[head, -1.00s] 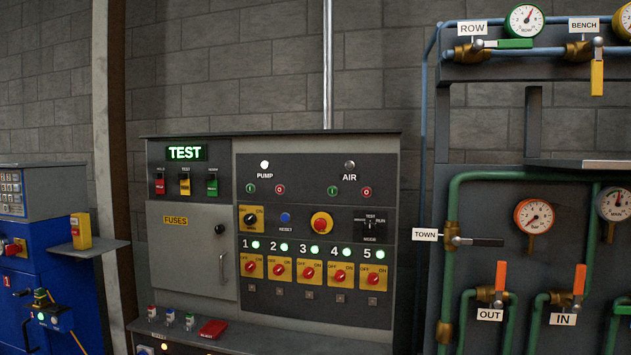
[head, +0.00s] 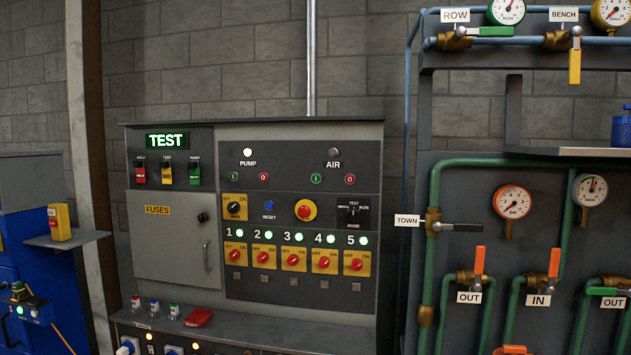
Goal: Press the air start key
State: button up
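The air start key is the small green round key (head: 316,179) marked I, under the AIR label on the grey control panel (head: 300,215). A red round key (head: 350,180) marked O sits to its right. The air lamp (head: 333,152) above them looks dark grey, unlit. To the left, the pump lamp (head: 248,152) is lit white, above its own green key (head: 235,178) and red key (head: 265,178). My gripper is not in the head view, so its state and place do not show.
A shelf edge (head: 250,337) juts out below the panel, with a red object (head: 199,317) and several small capped items on it. The fuse door (head: 172,238) is at left. A pipe rack with valve levers (head: 461,228) stands to the right. A blue machine is at far left.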

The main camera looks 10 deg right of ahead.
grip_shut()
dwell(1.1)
